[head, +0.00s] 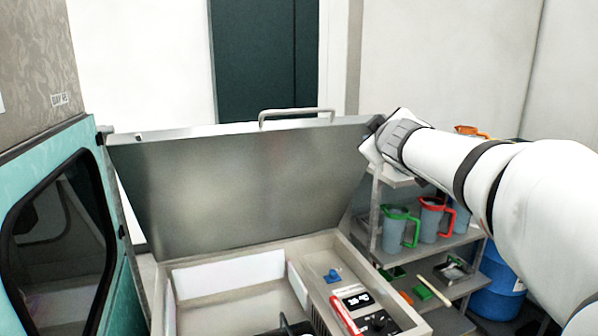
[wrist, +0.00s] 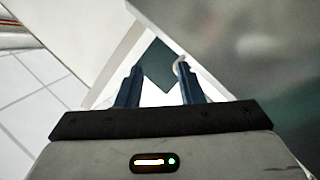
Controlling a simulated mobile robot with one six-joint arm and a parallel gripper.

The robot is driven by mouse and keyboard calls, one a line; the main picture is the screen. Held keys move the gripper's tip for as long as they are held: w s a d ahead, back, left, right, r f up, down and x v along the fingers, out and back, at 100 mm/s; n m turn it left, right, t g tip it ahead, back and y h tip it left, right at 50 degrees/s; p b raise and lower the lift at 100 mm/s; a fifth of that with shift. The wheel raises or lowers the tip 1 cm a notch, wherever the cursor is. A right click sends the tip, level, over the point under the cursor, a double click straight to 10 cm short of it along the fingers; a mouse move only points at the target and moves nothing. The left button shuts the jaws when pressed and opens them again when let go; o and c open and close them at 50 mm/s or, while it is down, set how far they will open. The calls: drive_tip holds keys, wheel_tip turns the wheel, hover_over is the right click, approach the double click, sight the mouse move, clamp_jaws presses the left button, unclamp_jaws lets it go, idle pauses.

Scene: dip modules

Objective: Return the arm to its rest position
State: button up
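My white arm (head: 470,165) reaches in from the right in the head view. Its wrist end is beside the top right corner of the raised metal lid (head: 240,185). The fingers are hidden in that view. In the wrist view my gripper (wrist: 157,68) has its two dark blue fingers apart, with nothing seen between them. A pale curved piece shows at the right fingertip; I cannot tell whether they touch. A blurred grey surface fills the right of that view.
The lid stands open over a bath (head: 235,285) with a control panel (head: 365,305). A shelf rack (head: 460,240) holds a green-rimmed jug (head: 395,230) and a red-rimmed jug (head: 430,220). A blue drum (head: 500,285) stands at right, a teal cabinet (head: 110,235) at left.

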drive_tip(key=s+d+f+m+g+h+b, duration=0.25)
drive_tip(key=s+f+m+g, duration=0.5)
drive_tip(key=s+f, duration=1.2)
drive_tip(key=s+a+f+g+y, duration=0.1)
drive_tip(key=s+a+f+g, duration=0.1)
drive_tip(key=s+f, duration=0.4)
drive_tip(key=s+a+f+m+g+y, duration=0.1)
drive_tip(key=s+a+f+g, duration=0.1)
drive_tip(key=s+f, duration=0.5)
drive_tip(key=shift+s+a+f+g+y, duration=0.15)
drive_tip(key=shift+a+f+g+y, duration=0.15)
drive_tip(key=shift+g, duration=0.55)
drive_tip(key=shift+d, duration=0.15)
